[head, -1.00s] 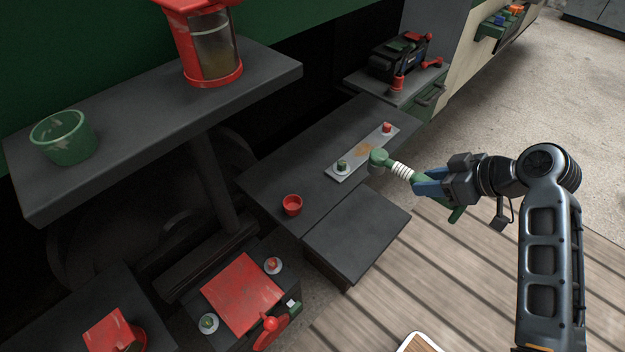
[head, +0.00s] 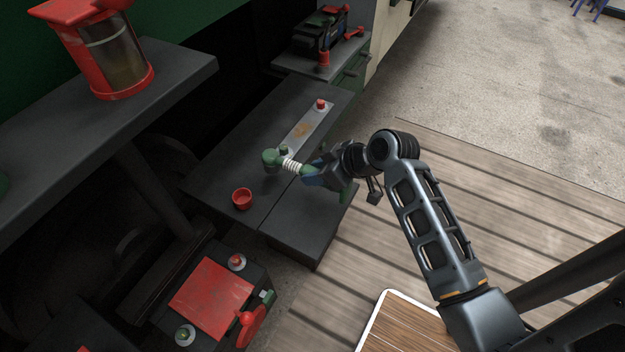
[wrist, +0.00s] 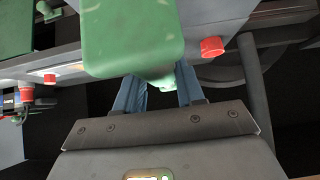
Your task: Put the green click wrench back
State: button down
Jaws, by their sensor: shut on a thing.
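The green click wrench (head: 271,158) has a rounded green head and a white coiled section. My gripper (head: 312,176), with blue fingers, is shut on its green part and holds it over the dark bench, its head by the near end of a grey metal plate (head: 305,131). In the wrist view the wrench's green body (wrist: 130,38) fills the top middle, in front of my blue fingers (wrist: 160,93), and hides much of what lies beyond. I cannot tell whether the wrench touches the bench or plate.
A green knob and a red knob (head: 320,104) sit on the plate's ends. A dark machine (head: 318,32) stands behind. A red-topped unit (head: 211,299) is lower left. Wooden decking (head: 440,200) lies at right.

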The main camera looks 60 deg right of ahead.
jog(key=shift+w+a+f, duration=0.15)
jog(key=shift+w+a, duration=0.05)
jog(key=shift+w, duration=0.1)
jog(key=shift+f, duration=0.2)
jog(key=shift+f+p, duration=0.35)
jog(key=shift+f, duration=1.35)
jog(key=c, duration=0.7)
grip_release()
